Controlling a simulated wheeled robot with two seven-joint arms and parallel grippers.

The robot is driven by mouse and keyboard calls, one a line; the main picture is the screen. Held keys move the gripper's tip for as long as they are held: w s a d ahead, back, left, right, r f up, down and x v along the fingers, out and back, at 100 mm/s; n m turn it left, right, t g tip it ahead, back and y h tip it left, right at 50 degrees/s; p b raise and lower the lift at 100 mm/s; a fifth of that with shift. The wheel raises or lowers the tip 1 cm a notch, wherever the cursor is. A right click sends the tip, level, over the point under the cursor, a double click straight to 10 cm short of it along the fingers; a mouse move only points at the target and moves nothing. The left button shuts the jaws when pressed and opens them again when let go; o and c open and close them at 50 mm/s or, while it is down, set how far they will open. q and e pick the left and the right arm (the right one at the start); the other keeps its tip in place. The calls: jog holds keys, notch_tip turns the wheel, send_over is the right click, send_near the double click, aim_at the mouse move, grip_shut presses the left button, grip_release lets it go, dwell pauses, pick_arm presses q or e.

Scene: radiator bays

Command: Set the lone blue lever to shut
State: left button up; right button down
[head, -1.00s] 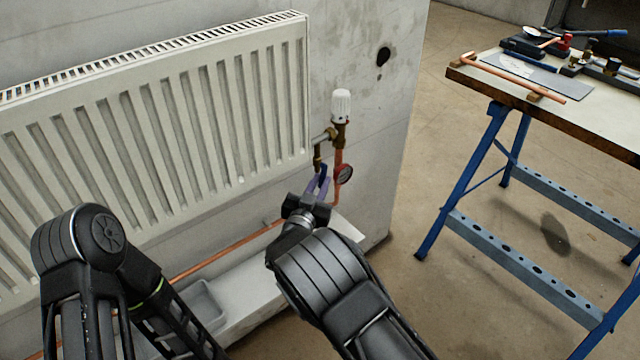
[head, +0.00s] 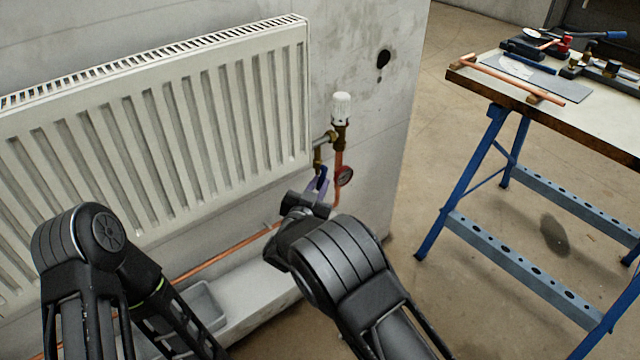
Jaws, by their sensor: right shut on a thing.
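The white radiator (head: 150,130) fills the left. A white thermostat head (head: 341,108) tops the valve. A copper pipe (head: 225,253) runs along the wall above a grey tray (head: 203,305). A workbench (head: 600,118) stands right, with open floor between.

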jog(key=shift+s+a+r+m+g+p, duration=0.1)
jog(key=shift+r+m+g+p, duration=0.3)
jog(key=shift+r+g+p, duration=0.2)
jog(key=shift+s+a+r+m+g+y+p, duration=0.2)
jog(key=shift+m+g+y+p, duration=0.35)
jog(key=shift+p, duration=0.75)
jog(key=shift+s+a+r+m+g+y+p, duration=0.15)
jog(key=shift+m+g+y+p, duration=0.1)
jog(key=shift+g+y+p, duration=0.8)
jog(key=shift+w+h, duration=0.1)
jog(key=shift+h, duration=0.2)
jog(key=c, duration=1.4)
grip_release()
jog(key=v, duration=0.7)
jog(key=shift+s+a, duration=0.1)
jog(key=shift+s, duration=0.3)
